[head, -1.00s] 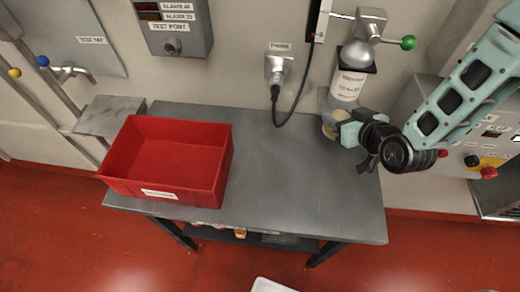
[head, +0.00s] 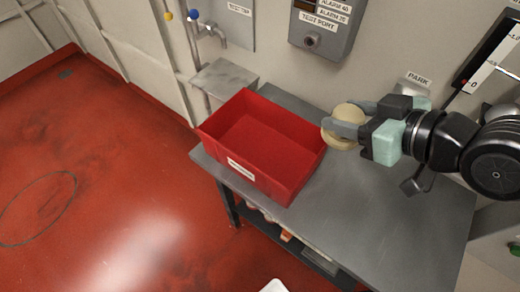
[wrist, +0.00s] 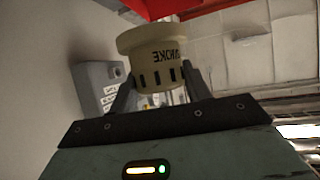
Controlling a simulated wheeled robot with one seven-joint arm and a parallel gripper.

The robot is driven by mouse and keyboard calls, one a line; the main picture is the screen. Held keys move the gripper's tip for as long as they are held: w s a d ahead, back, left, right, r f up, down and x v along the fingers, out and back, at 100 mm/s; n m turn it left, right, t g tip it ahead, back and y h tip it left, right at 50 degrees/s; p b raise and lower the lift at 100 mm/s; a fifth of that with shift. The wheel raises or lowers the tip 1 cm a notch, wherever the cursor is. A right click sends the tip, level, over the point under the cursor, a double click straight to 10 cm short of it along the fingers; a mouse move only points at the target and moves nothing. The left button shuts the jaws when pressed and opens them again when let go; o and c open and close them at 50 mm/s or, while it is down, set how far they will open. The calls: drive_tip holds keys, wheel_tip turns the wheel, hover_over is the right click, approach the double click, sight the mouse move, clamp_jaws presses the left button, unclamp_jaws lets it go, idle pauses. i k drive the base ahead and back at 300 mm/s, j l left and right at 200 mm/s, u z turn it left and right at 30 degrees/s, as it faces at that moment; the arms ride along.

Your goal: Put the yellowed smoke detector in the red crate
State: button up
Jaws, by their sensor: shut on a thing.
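The yellowed smoke detector (head: 346,118) is a round cream disc held between the fingers of my gripper (head: 345,120), just right of the red crate's far right corner. In the wrist view the smoke detector (wrist: 158,58) shows "SMOKE" lettering upside down and dark slots, with my gripper's fingers (wrist: 158,88) on both sides of it. The red crate (head: 262,180) stands on the left part of the grey bench, and its visible inside is empty. A red part of the crate (wrist: 180,8) shows at the top of the wrist view.
The grey bench (head: 400,215) is clear to the right of the crate. A small grey shelf (head: 225,78) and a tap (head: 210,32) are behind the crate's left side. A grey test port box (head: 322,28) hangs on the wall behind.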

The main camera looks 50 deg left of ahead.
sight(246, 134)
drive_tip(key=j, duration=1.35)
